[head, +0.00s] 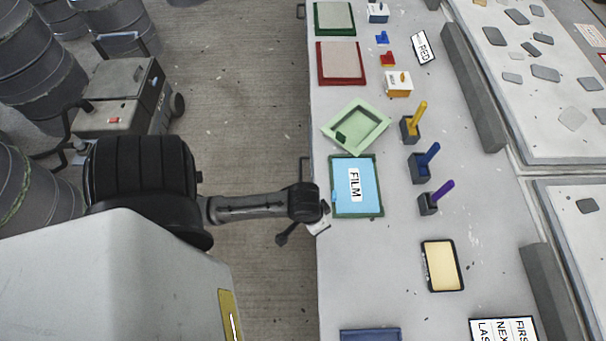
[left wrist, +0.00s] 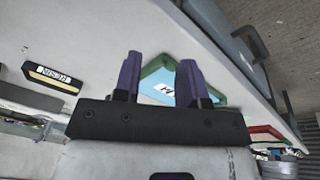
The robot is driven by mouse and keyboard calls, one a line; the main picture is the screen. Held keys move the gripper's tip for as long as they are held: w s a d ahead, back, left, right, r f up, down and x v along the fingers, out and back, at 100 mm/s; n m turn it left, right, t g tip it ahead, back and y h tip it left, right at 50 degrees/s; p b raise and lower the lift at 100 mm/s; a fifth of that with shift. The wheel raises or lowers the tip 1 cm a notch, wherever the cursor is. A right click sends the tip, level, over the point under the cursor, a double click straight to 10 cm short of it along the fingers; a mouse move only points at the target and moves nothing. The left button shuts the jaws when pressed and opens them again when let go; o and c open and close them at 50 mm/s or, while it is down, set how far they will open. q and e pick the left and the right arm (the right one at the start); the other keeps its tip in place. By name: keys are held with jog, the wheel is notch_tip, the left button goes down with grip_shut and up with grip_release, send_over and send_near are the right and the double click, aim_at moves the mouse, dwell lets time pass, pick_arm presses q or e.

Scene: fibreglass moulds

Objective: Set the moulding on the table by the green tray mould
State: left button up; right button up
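A pale green, square, tray-shaped piece (head: 378,139), which looks like the moulding, lies askew on the table (head: 380,290), with a dark patch at its lower left corner. Just below it is a dark green-rimmed tray mould (head: 382,205) holding a blue sheet labelled FILM. That mould shows partly behind the fingers in the left wrist view (left wrist: 218,98). My left gripper (head: 319,222) is at the table's left edge, beside the FILM mould's lower left corner. In the left wrist view its two purple fingers (left wrist: 158,82) stand apart with nothing between them. My right gripper is out of view.
A green-framed mould (head: 334,17) and a red one (head: 341,81) lie further up the table. Three holders with yellow, blue and purple handles (head: 428,200) stand right of the FILM mould. A black-rimmed tan tray (head: 443,265) lies below. Drums and a cart (head: 118,100) stand left.

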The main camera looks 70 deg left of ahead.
pick_arm(q)
jog(key=s+d+r+m+t, duration=0.1)
jog(key=s+d+r+m, duration=0.2)
jog(key=s+r+m, duration=0.1)
jog(key=shift+s+d+r+m, duration=0.25)
jog(key=shift+s+m, duration=0.05)
jog(key=shift+s, duration=0.2)
